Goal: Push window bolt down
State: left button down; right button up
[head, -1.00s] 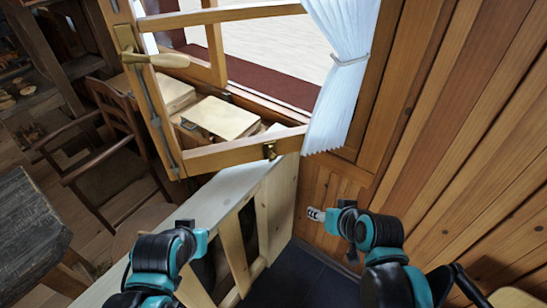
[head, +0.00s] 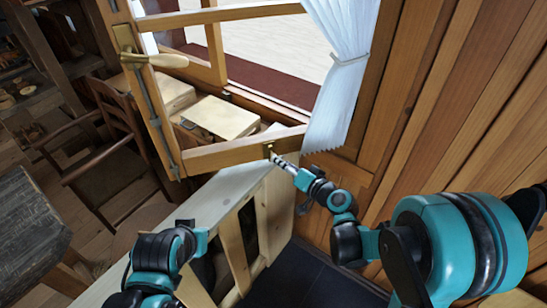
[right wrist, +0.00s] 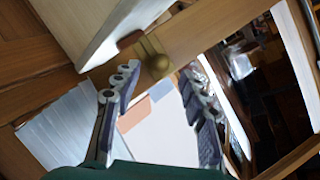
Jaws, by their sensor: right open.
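The window bolt (head: 268,149) is a small brass fitting on the bottom rail of the open wooden window sash (head: 225,154). In the right wrist view its round brass knob (right wrist: 157,65) sits just past the fingertips, between them. My right gripper (head: 275,158) reaches up from the right to the bolt; its fingertips partly cover it in the head view. In the right wrist view the right gripper (right wrist: 158,84) is open, with nothing held. I cannot tell whether it touches the knob. My left arm shows low at left, but its fingers cannot be made out.
A long window handle (head: 160,60) is on the sash's left stile. A white curtain (head: 342,75) hangs right of the sash. A pale wooden ledge (head: 215,200) runs below. Boxes (head: 220,118) lie behind the sash, and a chair (head: 110,165) stands at left.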

jog(key=b+x, duration=0.1)
jog(key=x, duration=0.5)
jog(key=shift+a, duration=0.1)
